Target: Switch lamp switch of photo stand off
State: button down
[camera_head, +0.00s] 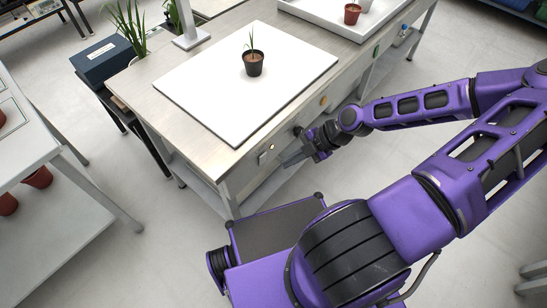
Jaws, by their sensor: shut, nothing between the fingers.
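The photo stand shows as a grey post on a base (192,39) at the back left of the bench, its top cut off by the picture edge. A white board (200,80) lies in front of it. A small switch plate (263,158) is on the bench's front face, near its left corner; it looks like the lamp switch, but its position is too small to tell. My gripper (284,163) is shut and empty, its fingers pointing left, just right of the plate. I cannot tell whether it touches the bench front.
A dark pot with a seedling (254,64) stands on the white board. A round orange knob (323,101) and a green one (376,52) are farther along the bench front. A white tray (310,17) holds pots at the back.

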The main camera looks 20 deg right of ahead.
aim_at(263, 160)
jog(key=w+a, duration=0.1)
jog(key=w+a+f, duration=0.1)
jog(key=w+a, duration=0.1)
jog(key=w, duration=0.1)
jog(key=shift+a+f+b, duration=0.25)
jog(key=shift+b, duration=0.15)
jog(key=shift+w+a+r+p, duration=0.15)
jog(key=shift+w+r+p, duration=0.1)
jog(key=shift+p, duration=0.05)
jog(key=shift+f, duration=0.15)
